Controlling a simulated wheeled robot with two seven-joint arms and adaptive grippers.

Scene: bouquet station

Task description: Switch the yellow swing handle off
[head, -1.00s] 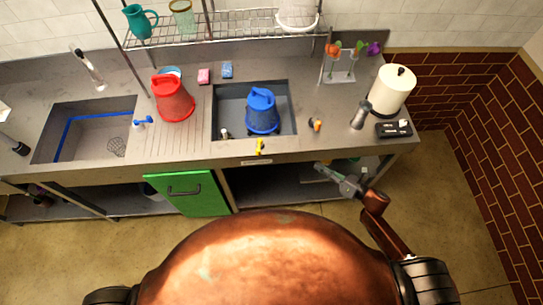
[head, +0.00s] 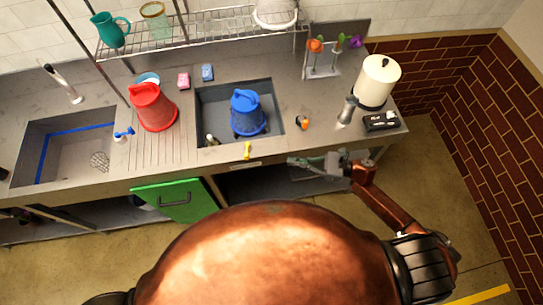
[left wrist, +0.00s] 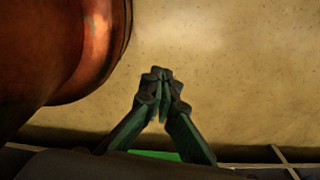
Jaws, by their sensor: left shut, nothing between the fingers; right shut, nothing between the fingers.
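The yellow swing handle (head: 247,150) is small and sits at the counter's front edge, just in front of the basin with the blue bucket. It points roughly toward me; its exact setting is too small to tell. My right gripper (head: 292,161) is shut and empty, in front of the counter edge, to the right of the handle and apart from it. My left gripper (left wrist: 161,76) is shut and empty over the bare floor in the left wrist view. It does not show in the head view.
The blue bucket (head: 247,114) stands in the dark basin (head: 208,100). A red bucket (head: 152,107) stands left of it. A blue handle (head: 124,132) is by the left sink. A green cabinet door (head: 175,201) hangs below the counter.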

